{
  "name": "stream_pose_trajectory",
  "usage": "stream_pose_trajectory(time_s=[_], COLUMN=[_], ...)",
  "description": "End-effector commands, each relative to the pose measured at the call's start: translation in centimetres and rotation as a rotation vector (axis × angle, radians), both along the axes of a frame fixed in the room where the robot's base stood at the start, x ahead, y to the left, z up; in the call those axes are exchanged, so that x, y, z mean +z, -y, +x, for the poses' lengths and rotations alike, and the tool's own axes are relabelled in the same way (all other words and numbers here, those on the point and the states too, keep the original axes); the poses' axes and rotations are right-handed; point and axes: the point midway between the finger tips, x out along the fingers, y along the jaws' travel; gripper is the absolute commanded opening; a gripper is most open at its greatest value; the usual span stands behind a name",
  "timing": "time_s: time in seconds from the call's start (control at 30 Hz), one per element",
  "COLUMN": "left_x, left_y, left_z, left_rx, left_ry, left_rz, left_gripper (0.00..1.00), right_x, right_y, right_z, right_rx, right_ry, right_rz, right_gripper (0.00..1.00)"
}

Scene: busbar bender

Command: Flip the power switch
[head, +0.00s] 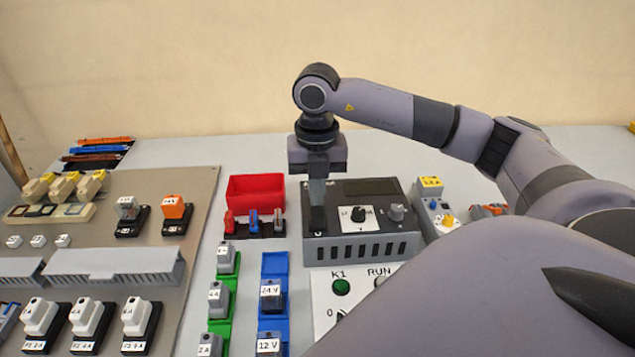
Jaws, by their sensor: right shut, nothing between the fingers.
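A grey box with a dark top (372,190) and front vent slots stands right of centre. It carries a black selector on a white plate (358,214) and a grey knob (396,212). My right gripper (317,224) is shut and empty, pointing down at the box's left end. A "0" mark shows just below the fingertips. The gripper covers that part of the box, so I cannot tell a switch there or whether the fingers touch it. A white panel (328,290) marked K1 and RUN lies in front; my right arm hides part of it. My left gripper is not in view.
A red bin (256,193) and a rack of red, blue and grey pieces stand left of the box. Green (219,309) and blue (275,265) rails hold labelled blocks. A grey mounting plate (190,190) with breakers fills the left.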

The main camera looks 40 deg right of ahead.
Motion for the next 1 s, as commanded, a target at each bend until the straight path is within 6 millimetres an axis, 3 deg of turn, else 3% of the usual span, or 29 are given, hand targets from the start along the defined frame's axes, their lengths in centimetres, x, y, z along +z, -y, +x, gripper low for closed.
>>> stream_pose_trajectory(time_s=[1.0], left_x=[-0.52], left_y=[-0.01], left_z=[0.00], left_rx=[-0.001], left_ry=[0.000], left_rz=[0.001], left_gripper=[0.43], right_x=[-0.71], right_y=[0.01], right_z=[-0.01], right_rx=[0.000], right_ry=[0.000], right_rz=[0.000], right_gripper=[0.00])
